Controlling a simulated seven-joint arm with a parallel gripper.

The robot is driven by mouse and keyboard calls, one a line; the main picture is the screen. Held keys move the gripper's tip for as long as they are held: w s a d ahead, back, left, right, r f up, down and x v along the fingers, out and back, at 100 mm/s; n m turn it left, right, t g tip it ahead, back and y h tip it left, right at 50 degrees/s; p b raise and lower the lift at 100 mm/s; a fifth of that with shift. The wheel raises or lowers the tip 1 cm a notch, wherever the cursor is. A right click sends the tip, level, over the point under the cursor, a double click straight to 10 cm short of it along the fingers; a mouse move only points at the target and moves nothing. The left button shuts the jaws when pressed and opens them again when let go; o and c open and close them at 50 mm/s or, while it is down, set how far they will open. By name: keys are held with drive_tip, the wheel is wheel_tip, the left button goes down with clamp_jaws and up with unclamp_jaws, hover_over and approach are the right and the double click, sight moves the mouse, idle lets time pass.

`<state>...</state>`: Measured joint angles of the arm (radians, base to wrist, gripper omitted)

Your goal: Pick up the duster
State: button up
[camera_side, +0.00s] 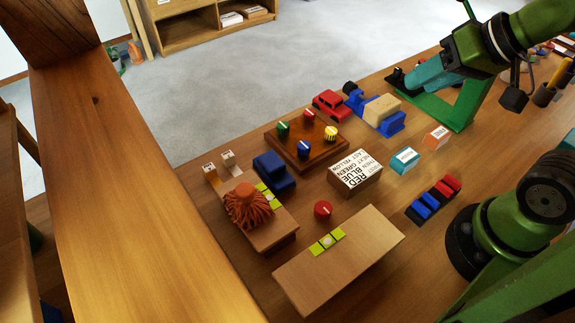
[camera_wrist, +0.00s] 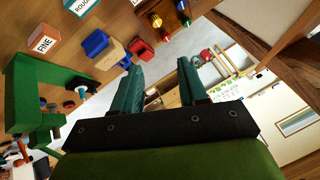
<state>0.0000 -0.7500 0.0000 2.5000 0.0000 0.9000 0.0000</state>
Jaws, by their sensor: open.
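The duster, an orange-brown tasselled head (camera_side: 248,207), sits on a wooden block (camera_side: 268,237) at the left of the table in the side view. It does not show in the wrist view. My gripper (camera_side: 405,82), with teal fingers, is at the upper right of the side view, far from the duster and close to a green stand. In the wrist view my gripper (camera_wrist: 158,76) has its two fingers apart with nothing held between them.
A dark wooden board with coloured knobs (camera_side: 306,146), a blue block (camera_side: 274,171) and a lettered box (camera_side: 355,174) stand between. Toy vehicles (camera_side: 332,104) and a green stand (camera_side: 462,106) are near my gripper. A light wooden board (camera_side: 338,262) lies at the front.

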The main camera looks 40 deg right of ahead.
drive_tip(key=o, duration=0.5)
drive_tip(key=shift+c, duration=0.2)
